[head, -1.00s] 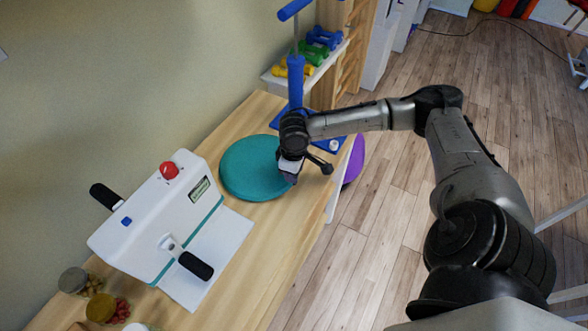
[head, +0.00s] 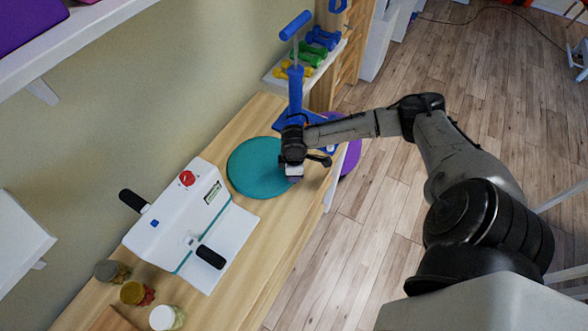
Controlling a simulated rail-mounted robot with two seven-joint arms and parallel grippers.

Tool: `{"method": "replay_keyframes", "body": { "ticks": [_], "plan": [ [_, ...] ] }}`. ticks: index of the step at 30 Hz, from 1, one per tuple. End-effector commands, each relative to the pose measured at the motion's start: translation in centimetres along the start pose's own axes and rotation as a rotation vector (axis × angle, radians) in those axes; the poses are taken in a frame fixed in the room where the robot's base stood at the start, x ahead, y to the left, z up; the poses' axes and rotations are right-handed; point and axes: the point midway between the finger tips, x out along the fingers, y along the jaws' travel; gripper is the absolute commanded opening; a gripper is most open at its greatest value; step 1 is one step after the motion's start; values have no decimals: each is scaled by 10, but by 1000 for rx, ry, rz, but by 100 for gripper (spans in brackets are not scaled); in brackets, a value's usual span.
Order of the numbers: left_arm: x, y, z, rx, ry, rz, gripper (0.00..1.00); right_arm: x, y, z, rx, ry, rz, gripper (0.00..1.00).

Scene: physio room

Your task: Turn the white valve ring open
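A blue pump with a T-handle (head: 295,82) stands at the far end of the wooden table. Its blue foot is partly hidden by my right arm. A small white spot (head: 331,149) shows at the right of the foot; I cannot tell for sure whether it is the white valve ring. My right gripper (head: 294,174) hangs in front of the pump, over the right edge of a teal cushion (head: 257,167). Its wrist hides part of the pump's lower end. Its fingers are too small and covered to read. My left gripper is out of view.
A white machine with black handles and a red knob (head: 187,178) stands on the table (head: 262,228). Jars, one with a white lid (head: 163,318), stand at the near end. Dumbbells (head: 323,38) lie on a shelf behind the pump. A purple ball (head: 350,158) is beside the table.

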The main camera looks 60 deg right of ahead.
Motion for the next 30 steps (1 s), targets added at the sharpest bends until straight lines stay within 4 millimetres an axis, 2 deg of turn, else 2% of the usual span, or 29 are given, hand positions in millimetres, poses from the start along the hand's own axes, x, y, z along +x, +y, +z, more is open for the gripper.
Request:
{"method": "replay_keyframes", "body": {
  "ticks": [5, 6, 14, 23, 30],
  "plan": [
    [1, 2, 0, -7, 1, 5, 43, 0, 0, 0, 2, 1, 0, 11],
    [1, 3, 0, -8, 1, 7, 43, 0, 0, 0, 2, 1, 0, 37],
    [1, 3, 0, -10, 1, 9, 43, 0, 0, 0, 3, 0, 0, 60],
    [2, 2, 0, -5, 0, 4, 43, 1, 0, 0, 7, 0, 1, 60],
    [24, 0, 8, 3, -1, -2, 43, 6, 1, 0, 104, 2, 2, 60]
  ]
}}
